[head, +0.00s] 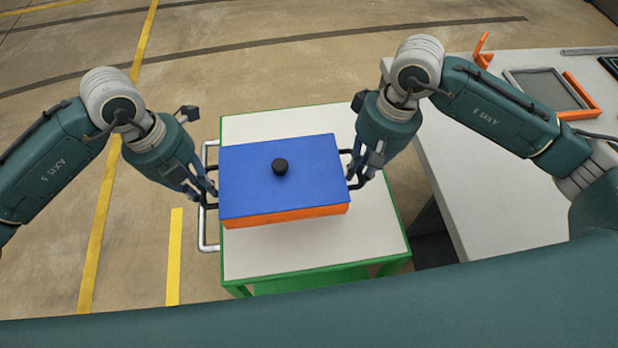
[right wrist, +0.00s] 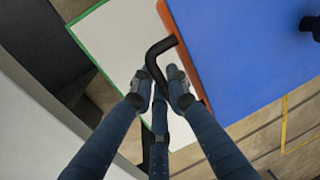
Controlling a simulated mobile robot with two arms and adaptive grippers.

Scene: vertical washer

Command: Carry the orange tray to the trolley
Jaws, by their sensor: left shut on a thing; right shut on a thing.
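The orange tray (head: 290,215) has a blue lid (head: 262,190) with a black knob (head: 280,167) on top. It shows over the white top of the green-framed trolley (head: 310,252); I cannot tell whether it touches the top. My left gripper (head: 206,192) is shut on the tray's left black handle. My right gripper (head: 357,178) is shut on the right black handle. In the right wrist view, the fingers (right wrist: 163,85) close around the black handle (right wrist: 158,50) beside the tray's orange edge (right wrist: 183,50).
The floor with yellow lines is clear on the left.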

